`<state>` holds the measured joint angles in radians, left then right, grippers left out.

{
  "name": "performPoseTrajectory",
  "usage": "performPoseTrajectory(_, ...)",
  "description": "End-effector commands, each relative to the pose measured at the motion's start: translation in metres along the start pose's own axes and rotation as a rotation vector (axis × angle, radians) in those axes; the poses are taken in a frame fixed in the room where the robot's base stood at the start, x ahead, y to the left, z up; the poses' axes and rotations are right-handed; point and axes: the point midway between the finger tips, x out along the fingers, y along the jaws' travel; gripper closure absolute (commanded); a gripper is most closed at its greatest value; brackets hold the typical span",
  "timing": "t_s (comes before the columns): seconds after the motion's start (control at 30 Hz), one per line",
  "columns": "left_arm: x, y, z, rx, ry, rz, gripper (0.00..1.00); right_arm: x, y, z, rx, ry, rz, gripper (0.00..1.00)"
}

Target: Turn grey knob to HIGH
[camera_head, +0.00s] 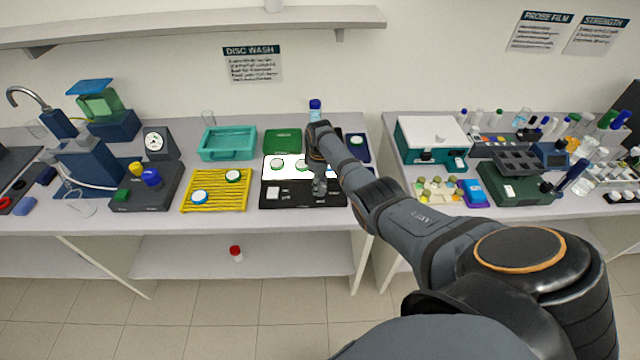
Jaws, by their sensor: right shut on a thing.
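A black device (271,201) with a bright white lit top (290,161) stands on the left bench. Discs with green on them lie on the lit top. My right arm reaches in from the lower right, and my right gripper (320,184) points down at the right part of the device's front panel. It is shut on the grey knob there, which the fingers mostly hide. The knob's markings and pointer are too small to read. My left gripper is not in view.
A yellow rack (216,204) with discs stands left of the device, and a teal tray (228,156) is behind it. A blue-capped bottle (315,110) stands behind my gripper. A white-lidded box (433,134) is on the right bench, across a gap.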

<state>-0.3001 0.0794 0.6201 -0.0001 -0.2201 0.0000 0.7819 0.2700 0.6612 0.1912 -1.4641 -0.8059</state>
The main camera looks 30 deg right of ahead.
Motion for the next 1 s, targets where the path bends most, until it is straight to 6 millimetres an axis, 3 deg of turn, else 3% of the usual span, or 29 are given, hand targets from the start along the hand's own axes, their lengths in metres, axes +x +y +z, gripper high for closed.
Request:
performPoseTrajectory(0.4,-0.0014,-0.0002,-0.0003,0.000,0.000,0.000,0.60,-0.0011,0.0004,-0.0010,-0.190,0.003,0.002,0.91)
performPoseTrajectory(0.97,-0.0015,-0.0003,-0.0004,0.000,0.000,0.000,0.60,-0.0012,0.0005,-0.0010,-0.221,0.003,0.002,0.91)
performPoseTrajectory(1.0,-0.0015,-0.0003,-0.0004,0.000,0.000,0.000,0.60,-0.0012,0.0005,-0.0010,-0.221,0.003,0.002,0.59)
